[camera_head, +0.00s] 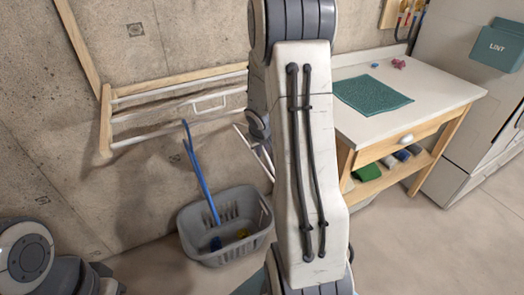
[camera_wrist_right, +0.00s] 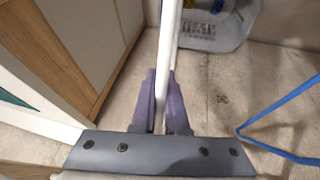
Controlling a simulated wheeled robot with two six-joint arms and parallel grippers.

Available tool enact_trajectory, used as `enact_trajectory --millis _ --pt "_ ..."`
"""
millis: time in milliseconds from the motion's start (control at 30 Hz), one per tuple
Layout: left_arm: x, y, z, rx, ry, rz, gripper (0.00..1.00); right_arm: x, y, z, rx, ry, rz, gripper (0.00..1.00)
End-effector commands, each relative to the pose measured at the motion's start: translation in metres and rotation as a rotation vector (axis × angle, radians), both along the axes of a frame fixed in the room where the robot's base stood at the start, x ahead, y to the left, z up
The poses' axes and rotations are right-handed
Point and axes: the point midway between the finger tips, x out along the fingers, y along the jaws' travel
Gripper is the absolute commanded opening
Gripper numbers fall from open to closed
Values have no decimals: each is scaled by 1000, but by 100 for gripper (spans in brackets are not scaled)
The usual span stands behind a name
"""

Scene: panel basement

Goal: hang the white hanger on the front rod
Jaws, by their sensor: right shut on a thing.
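The white hanger shows in the right wrist view as a white bar (camera_wrist_right: 170,45) between the purple fingers of my right gripper (camera_wrist_right: 165,90), which is shut on it. In the head view, thin white bars of it (camera_head: 262,150) show just left of my right arm, which hides most of the gripper. The wall rack has several white rods; the front rod (camera_head: 150,138) is the lowest one, left of the held hanger and apart from it. My left gripper is out of view.
A blue hanger (camera_head: 203,183) shows nearly edge-on, its top by the front rod, above a grey basket (camera_head: 190,228). A small white loop (camera_head: 208,103) shows at the rack. A white-topped table (camera_head: 440,95) with a green cloth (camera_head: 372,95) stands right.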

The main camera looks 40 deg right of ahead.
Motion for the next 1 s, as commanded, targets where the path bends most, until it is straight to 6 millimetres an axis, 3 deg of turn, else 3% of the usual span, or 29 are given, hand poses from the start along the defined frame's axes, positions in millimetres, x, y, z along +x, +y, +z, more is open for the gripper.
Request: enact_trajectory --millis 300,400,433,767,1000 --pt "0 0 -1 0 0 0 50 0 0 -1 0 0 0 0" --pt "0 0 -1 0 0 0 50 0 0 -1 0 0 0 42" --pt "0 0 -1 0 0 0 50 0 0 -1 0 0 0 46" --pt "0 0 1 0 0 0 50 -1 0 2 0 0 0 46" --pt "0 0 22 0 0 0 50 -12 10 38 -1 -2 -1 46"
